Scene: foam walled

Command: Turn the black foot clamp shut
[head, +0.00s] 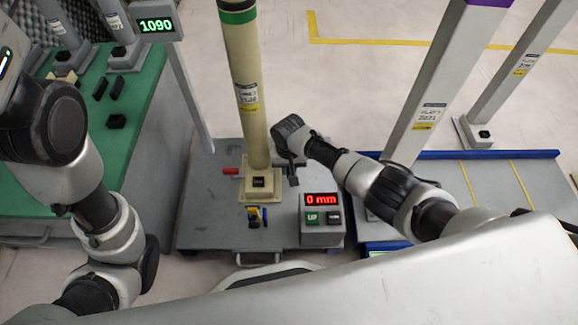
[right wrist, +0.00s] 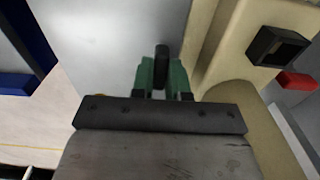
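The black foot clamp shows in the right wrist view as a short dark handle (right wrist: 161,62), beside the cream foot of the column (right wrist: 222,50). My right gripper (right wrist: 161,78) has its green fingers on both sides of this handle, close against it, and looks shut on it. In the head view my right gripper (head: 292,178) hangs at the right side of the column's square cream foot (head: 260,194); the clamp there is mostly hidden by it. My left arm (head: 75,185) reaches up the left side; its gripper is out of view.
The tall cream column (head: 250,110) rises from the foot. A control box (head: 321,222) reads 0 mm. A green table (head: 135,150) stands left, a blue-edged platform (head: 480,190) right.

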